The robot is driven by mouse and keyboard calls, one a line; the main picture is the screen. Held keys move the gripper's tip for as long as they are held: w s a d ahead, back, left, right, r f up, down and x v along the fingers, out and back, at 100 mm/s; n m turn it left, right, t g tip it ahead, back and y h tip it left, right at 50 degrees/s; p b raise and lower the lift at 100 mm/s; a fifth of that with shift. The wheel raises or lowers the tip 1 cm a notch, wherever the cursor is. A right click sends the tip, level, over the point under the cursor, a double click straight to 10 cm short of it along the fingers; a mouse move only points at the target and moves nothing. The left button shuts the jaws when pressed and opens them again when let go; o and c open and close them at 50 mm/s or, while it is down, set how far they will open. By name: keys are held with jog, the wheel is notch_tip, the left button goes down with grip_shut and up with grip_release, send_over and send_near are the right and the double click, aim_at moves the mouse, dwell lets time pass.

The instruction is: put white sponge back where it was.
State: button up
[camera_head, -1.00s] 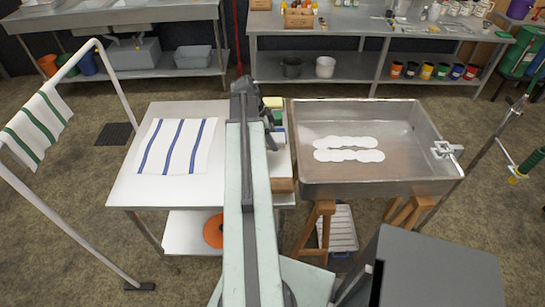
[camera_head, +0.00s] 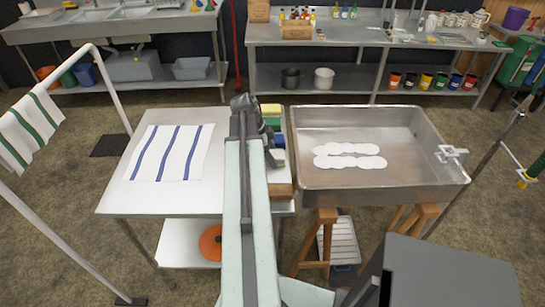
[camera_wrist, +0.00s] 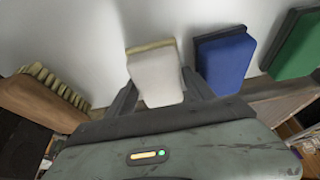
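The white sponge (camera_wrist: 156,78), with a beige layer along its far edge, is between the two fingers of my gripper (camera_wrist: 160,82) in the wrist view. Both fingers lie against its sides. Whether its underside touches the white surface is hidden. A blue sponge (camera_wrist: 224,62) is close to the right finger, and a green sponge (camera_wrist: 296,46) is farther right. In the head view my gripper (camera_head: 268,133) is at the right edge of the white table (camera_head: 120,195), partly hiding the sponge row. I cannot clearly make out the white sponge there.
A wooden brush (camera_wrist: 42,100) lies left of my gripper in the wrist view. A yellow sponge (camera_head: 270,107) is at the row's far end. The metal pan (camera_head: 385,185) stands close on the right. A striped cloth (camera_head: 150,155) covers part of the table; bare tabletop lies around it.

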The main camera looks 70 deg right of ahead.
jog(key=p+v, duration=1.1)
jog(key=v, duration=0.1)
jog(key=shift+r, duration=0.2)
